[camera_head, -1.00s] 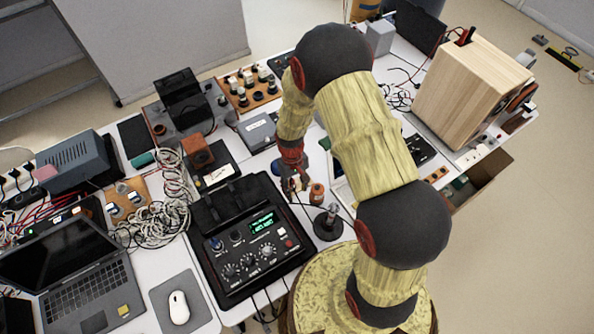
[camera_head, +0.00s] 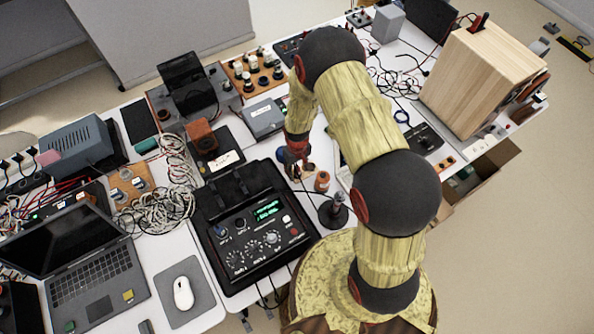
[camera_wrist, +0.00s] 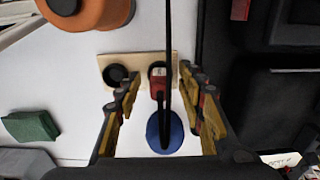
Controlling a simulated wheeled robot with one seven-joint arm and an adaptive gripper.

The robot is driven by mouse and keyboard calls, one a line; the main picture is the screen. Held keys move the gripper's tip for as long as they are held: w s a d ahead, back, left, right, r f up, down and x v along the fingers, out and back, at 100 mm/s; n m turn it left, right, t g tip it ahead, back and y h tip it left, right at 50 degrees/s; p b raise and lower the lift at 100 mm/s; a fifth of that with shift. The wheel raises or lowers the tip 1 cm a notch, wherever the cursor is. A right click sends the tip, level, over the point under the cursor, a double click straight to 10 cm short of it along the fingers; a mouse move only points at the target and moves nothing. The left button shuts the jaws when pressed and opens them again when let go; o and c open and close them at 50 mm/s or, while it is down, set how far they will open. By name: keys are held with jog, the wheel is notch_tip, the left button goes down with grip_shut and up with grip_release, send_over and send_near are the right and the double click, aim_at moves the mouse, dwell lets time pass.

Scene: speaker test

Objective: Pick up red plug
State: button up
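A red plug (camera_wrist: 157,82) shows in the wrist view, at the right end of a small beige plate (camera_wrist: 138,62) with a black round socket (camera_wrist: 116,75) at its left. A black cable runs over the plug's right side. My gripper (camera_wrist: 159,80) is open, with one finger on each side of the plug. The right fingertip is close to the plug; I cannot tell whether it touches. In the head view my gripper (camera_head: 298,171) is low over the table, and the plug there is too small to make out.
A blue round thing (camera_wrist: 165,132) lies between the fingers. An orange cylinder (camera_wrist: 90,8) and a green block (camera_wrist: 30,126) are at the left. A black mixer-like device (camera_head: 250,235) stands beside the gripper. A wooden speaker box (camera_head: 480,75) stands at the right.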

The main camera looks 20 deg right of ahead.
jog(key=c, duration=0.3)
grip_shut()
dwell(0.5)
